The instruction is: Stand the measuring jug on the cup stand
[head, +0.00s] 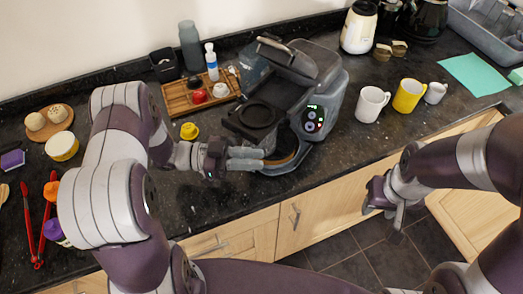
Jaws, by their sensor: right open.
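A small light-grey jug-like vessel (435,93), which looks like the measuring jug, stands upright on the counter at the right, beside the yellow mug. The cup stand appears to be the low tray (292,163) at the foot of the grey coffee machine (310,80); my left gripper partly hides it. My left gripper (262,158) points right, with its fingertips at the front of the machine by the tray. Its two fingers look close together, and I see nothing clearly between them. My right gripper (383,215) is open and empty, low in front of the counter and apart from the jug.
A white mug (370,104) and a yellow mug (408,96) stand between the machine and the jug. A wooden tray (178,97) with small items and a yellow cup (189,131) are left of the machine. A dish rack (490,35) fills the back right corner.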

